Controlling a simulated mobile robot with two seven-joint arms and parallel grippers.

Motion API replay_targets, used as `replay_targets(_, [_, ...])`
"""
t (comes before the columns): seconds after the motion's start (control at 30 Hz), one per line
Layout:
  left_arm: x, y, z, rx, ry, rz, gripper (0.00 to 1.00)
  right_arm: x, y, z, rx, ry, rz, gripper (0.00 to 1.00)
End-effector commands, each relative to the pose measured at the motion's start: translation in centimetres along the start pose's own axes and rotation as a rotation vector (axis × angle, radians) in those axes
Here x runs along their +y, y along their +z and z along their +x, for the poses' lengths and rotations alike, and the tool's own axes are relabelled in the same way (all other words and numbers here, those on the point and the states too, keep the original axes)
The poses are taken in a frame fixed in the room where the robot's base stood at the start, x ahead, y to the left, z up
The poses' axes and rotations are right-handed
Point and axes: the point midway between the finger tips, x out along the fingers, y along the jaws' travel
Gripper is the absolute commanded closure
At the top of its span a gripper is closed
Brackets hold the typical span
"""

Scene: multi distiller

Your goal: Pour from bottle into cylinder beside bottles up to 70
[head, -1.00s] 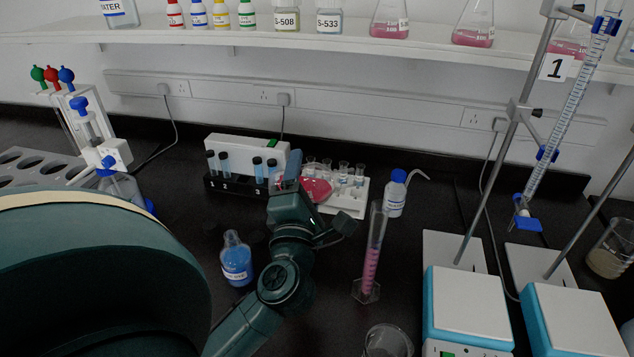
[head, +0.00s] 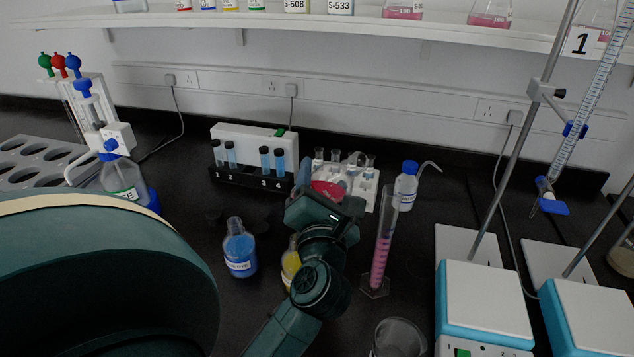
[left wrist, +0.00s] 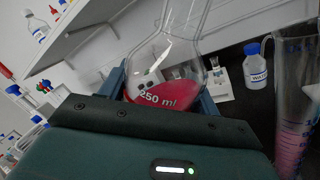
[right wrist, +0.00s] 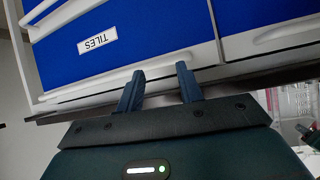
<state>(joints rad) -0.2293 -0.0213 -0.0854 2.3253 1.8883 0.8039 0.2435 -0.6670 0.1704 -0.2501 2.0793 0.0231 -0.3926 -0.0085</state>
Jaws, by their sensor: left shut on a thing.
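My left gripper (head: 318,196) is shut on a clear conical flask with pink liquid (head: 328,190), mostly hidden by the gripper in the head view. In the left wrist view, the flask (left wrist: 168,62) reads 250 ml between the fingers. A tall measuring cylinder (head: 383,245) with pink liquid stands just right of the gripper; it also shows in the left wrist view (left wrist: 296,110). A blue bottle (head: 239,252) stands left of the arm, and a yellow bottle (head: 291,265) is partly hidden behind it. My right gripper (right wrist: 160,85) is open and empty, before blue drawers.
A wash bottle (head: 405,188) stands behind the cylinder. A vial rack (head: 250,180) and white tube rack (head: 366,187) are at the back. A beaker (head: 398,340) is in front.

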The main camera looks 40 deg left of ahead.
Motion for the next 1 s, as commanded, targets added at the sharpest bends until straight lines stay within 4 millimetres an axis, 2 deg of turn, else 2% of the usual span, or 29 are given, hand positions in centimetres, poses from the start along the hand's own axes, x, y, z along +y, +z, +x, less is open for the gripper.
replay_targets(0.03, [-0.7, -0.4, -0.1, 0.008, 0.003, -0.048, 0.75, 0.0, 0.8, 0.5, 0.0, 0.0, 0.0, 0.64])
replay_targets(0.33, [-0.8, -0.1, -0.1, 0.015, 0.002, -0.091, 0.75, 0.0, 0.8, 0.5, 0.0, 0.0, 0.0, 0.64])
replay_targets(0.53, [-3.2, -0.1, -0.6, 0.061, 0.003, -0.331, 0.75, 0.1, 3.0, 1.9, 0.0, 0.0, 0.0, 0.64])
replay_targets(0.87, [-3.4, 0.4, -0.7, 0.071, 0.002, -0.401, 0.75, 0.1, 3.1, 1.9, 0.0, 0.0, 0.0, 0.64])
replay_targets(1.0, [-5.0, 0.7, -1.0, 0.104, 0.001, -0.568, 0.75, 0.2, 4.1, 2.6, 0.008, 0.0, 0.001, 0.64])
